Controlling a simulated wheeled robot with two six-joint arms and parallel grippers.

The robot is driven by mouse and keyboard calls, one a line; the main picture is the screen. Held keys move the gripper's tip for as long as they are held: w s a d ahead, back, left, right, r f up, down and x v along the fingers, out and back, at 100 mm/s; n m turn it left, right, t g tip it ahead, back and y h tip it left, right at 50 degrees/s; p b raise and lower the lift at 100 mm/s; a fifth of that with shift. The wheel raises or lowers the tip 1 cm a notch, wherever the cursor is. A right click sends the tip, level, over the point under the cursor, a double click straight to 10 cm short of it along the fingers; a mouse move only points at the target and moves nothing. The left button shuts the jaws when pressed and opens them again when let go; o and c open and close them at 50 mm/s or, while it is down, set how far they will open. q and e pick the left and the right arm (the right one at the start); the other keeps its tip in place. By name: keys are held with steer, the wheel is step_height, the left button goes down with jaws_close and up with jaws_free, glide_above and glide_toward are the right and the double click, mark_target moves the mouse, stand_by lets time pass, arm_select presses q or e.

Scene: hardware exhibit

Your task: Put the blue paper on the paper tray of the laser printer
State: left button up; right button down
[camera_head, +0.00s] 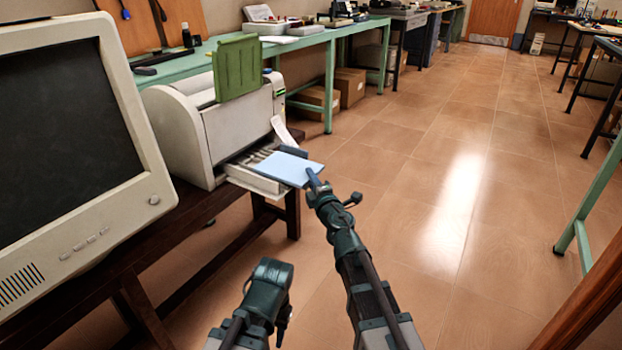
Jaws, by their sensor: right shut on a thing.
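The laser printer (222,124) is a cream box on a dark wooden bench, left of centre. Its paper tray (257,178) is pulled out at the front, towards the right. The light blue paper (289,167) is above the tray's outer end and covers part of it; I cannot tell whether it touches the tray. My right gripper (314,181) is shut on the paper's near right edge. My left gripper (268,272) is low in the picture, apart from the paper and the printer; its fingertips do not show clearly.
A large CRT monitor (75,140) stands at the left on the dark bench (180,235). A green panel (237,68) stands upright on the printer. A green workbench (305,38) with boxes beneath runs behind. The tiled floor (440,190) at the right is clear.

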steer(key=shift+f+b, duration=0.55)
stand_by(0.4)
steer(key=c, duration=0.8)
jaws_free()
